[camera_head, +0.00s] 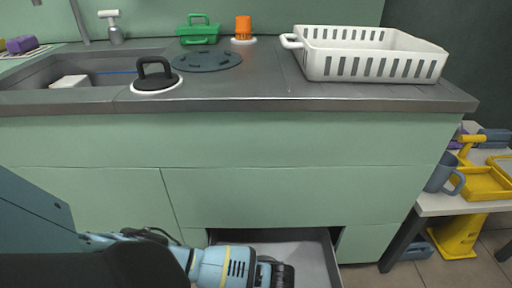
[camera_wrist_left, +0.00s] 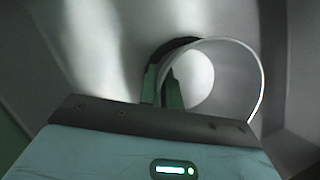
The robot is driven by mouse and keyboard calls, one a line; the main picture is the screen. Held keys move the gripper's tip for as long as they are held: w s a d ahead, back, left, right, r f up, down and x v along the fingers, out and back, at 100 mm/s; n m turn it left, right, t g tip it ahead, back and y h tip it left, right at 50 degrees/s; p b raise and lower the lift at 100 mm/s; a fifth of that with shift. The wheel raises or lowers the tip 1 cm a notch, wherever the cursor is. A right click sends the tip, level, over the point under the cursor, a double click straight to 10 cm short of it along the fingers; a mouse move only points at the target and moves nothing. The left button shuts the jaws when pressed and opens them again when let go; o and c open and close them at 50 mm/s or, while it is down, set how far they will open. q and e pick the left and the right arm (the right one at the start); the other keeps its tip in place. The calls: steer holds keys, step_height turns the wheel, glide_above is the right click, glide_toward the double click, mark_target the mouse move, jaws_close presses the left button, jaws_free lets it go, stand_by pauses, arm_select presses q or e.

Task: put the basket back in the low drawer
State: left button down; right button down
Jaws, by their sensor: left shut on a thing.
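The white slotted basket (camera_head: 372,66) stands on the counter at the right, its loop handle pointing left. The low drawer (camera_head: 314,262) is pulled open at the bottom, and its grey inside shows no basket. My left gripper (camera_head: 272,272) is over or in the drawer, far below the basket. In the left wrist view its fingers (camera_wrist_left: 163,88) are shut on a dark curved part. A round white thing with a thin pale rim (camera_wrist_left: 198,80) is right beside them; whether it is joined to the dark part I cannot tell. My right gripper is not in view.
A black-handled white disc (camera_head: 157,84) lies by the sink (camera_head: 55,75). A dark round mat (camera_head: 207,61), a green caddy (camera_head: 198,32) and an orange thing (camera_head: 243,28) are at the back. A side table (camera_head: 440,205) with yellow items stands right of the cabinet.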

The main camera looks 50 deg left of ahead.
arm_select(q)
steer(key=shift+f, duration=0.2)
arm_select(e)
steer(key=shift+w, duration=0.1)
arm_select(q)
steer(key=c, duration=1.6)
jaws_free()
steer(key=shift+r, duration=0.15)
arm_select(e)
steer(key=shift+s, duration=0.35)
